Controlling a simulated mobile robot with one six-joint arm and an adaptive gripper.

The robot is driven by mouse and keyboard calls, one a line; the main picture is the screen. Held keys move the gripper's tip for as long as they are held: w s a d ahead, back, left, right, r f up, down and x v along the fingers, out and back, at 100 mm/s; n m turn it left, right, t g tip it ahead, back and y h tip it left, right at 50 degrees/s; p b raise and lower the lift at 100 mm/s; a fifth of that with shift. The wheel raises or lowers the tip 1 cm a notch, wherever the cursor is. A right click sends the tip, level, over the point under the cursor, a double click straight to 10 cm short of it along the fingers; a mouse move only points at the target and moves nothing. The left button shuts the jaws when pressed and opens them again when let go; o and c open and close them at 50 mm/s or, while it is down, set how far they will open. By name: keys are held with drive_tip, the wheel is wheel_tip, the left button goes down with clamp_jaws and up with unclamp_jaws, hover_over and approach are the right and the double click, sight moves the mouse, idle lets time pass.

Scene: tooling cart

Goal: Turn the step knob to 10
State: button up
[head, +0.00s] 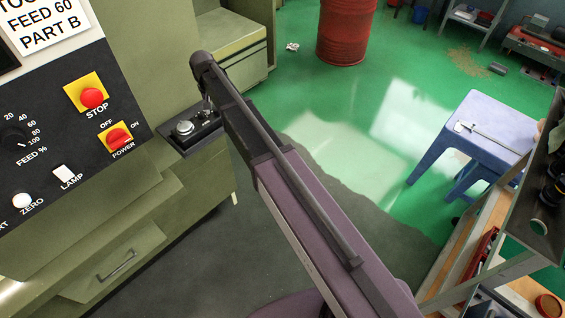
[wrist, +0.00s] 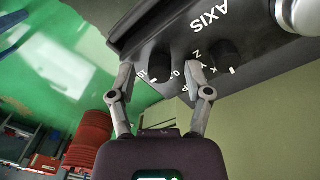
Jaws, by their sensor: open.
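The step knob (wrist: 161,62) is a small dark knob on a black control box (wrist: 130,22) in the wrist view. White marks sit around it, partly hidden and too blurred to read its setting surely. My gripper (wrist: 160,72) is open, with one grey finger on each side of the step knob; I cannot tell whether either touches it. A second dark knob (wrist: 230,54), under the word AXIS and near the letters X, Y and Z, stands to the right. In the head view the control box (head: 205,137) is on the machine's side, and my arm hides most of my gripper.
A silver handwheel (head: 184,127) is on the box; it also shows in the wrist view (wrist: 298,14). The machine's panel with a red stop button (head: 92,97) is at left. A red drum (head: 345,32) and blue stool (head: 486,130) stand on the green floor.

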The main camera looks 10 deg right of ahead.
sight(214, 110)
drive_tip(key=n, duration=0.5)
wheel_tip(214, 110, up, 14)
drive_tip(key=p, duration=1.4)
drive_tip(key=s+d+f+m+b, duration=0.1)
drive_tip(key=s+d+f+b, duration=0.9)
drive_tip(key=f+b, duration=0.2)
drive_tip(key=s+d+f+m+b, duration=0.2)
drive_tip(key=s+d+f+b, duration=0.7)
drive_tip(key=f+b, duration=0.4)
drive_tip(key=shift+s+d, duration=0.4)
drive_tip(key=shift+s, duration=0.15)
idle(0.6)
drive_tip(key=s+d+m, duration=0.1)
drive_tip(key=s+d, duration=0.2)
drive_tip(key=s, duration=0.2)
drive_tip(key=shift+s+d, duration=0.15)
drive_tip(key=shift+s, duration=0.2)
idle(1.0)
